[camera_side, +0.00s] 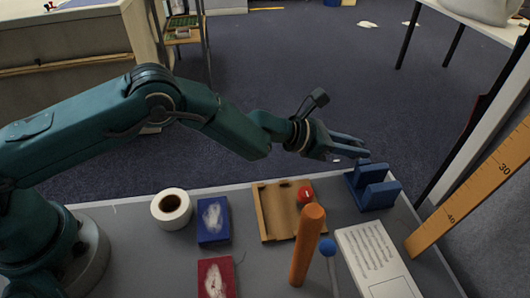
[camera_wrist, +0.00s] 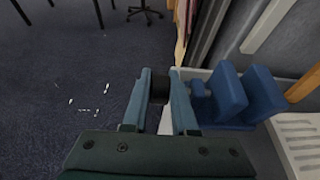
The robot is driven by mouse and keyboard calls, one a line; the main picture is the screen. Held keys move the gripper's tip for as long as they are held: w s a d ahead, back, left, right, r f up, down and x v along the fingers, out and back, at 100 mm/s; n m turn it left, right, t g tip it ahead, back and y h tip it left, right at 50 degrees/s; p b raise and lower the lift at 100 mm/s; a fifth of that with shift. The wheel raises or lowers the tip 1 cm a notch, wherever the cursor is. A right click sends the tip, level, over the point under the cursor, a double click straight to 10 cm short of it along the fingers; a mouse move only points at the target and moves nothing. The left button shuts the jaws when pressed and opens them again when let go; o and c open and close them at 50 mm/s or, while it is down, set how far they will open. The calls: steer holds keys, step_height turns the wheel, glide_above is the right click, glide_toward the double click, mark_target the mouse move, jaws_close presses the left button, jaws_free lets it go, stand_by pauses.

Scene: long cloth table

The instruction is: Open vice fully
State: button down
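The blue vice (camera_side: 373,188) stands at the far right part of the table, with two upright jaws and a gap between them. In the wrist view the vice (camera_wrist: 233,95) is right of my gripper, with a small blue round part on its left side. My gripper (camera_side: 364,147) is at the far side of the vice in the side view. In the wrist view my gripper's two fingers (camera_wrist: 161,82) stand apart with a dark handle (camera_wrist: 159,88) between them. The handle appears to fill the gap and touch both fingers. Its link to the vice is partly hidden by the right finger.
Near the vice are a wooden tray (camera_side: 268,222) with a red object (camera_side: 305,193), an orange cylinder (camera_side: 308,245), a blue-headed stick (camera_side: 328,247), a white printed box (camera_side: 375,262) and a yellow ruler (camera_side: 470,195). A tape roll (camera_side: 171,209) and blue box (camera_side: 213,220) stand left.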

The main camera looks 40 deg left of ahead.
steer(key=shift+d+g, duration=0.15)
steer(key=shift+g, duration=0.25)
steer(key=shift+y, duration=0.5)
steer(key=c, duration=1)
jaws_free()
steer(key=shift+v, duration=2.6)
